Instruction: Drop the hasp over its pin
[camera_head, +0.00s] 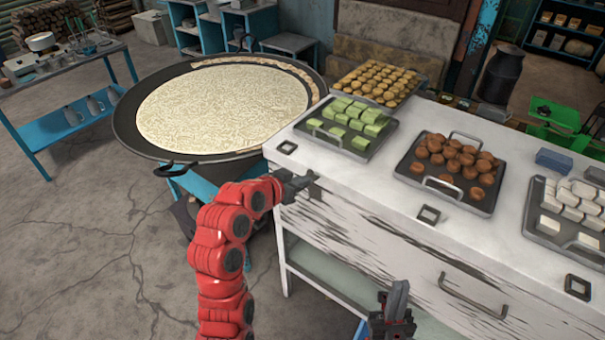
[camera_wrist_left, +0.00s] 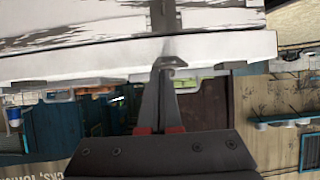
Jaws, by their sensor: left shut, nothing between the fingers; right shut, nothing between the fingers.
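My left gripper (camera_head: 297,183) is shut and empty at the left end of the white counter (camera_head: 385,195), close to its top edge. In the left wrist view its fingertips (camera_wrist_left: 170,64) meet just at the counter's edge, in line with a dark metal strap (camera_wrist_left: 163,16) on the white surface. The strap may be the hasp; I cannot tell whether the fingers touch it. A dark square fitting (camera_head: 287,147) lies on the counter top near the left gripper. I cannot make out the pin. My right gripper (camera_head: 398,300) is shut and empty, low in front of the counter.
Trays of green blocks (camera_head: 336,143), brown balls (camera_head: 408,176) and white blocks (camera_head: 531,234) stand on the counter. More dark square fittings (camera_head: 428,214) lie along its front edge. A wide pan (camera_head: 135,139) stands left of it. The floor at front left is clear.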

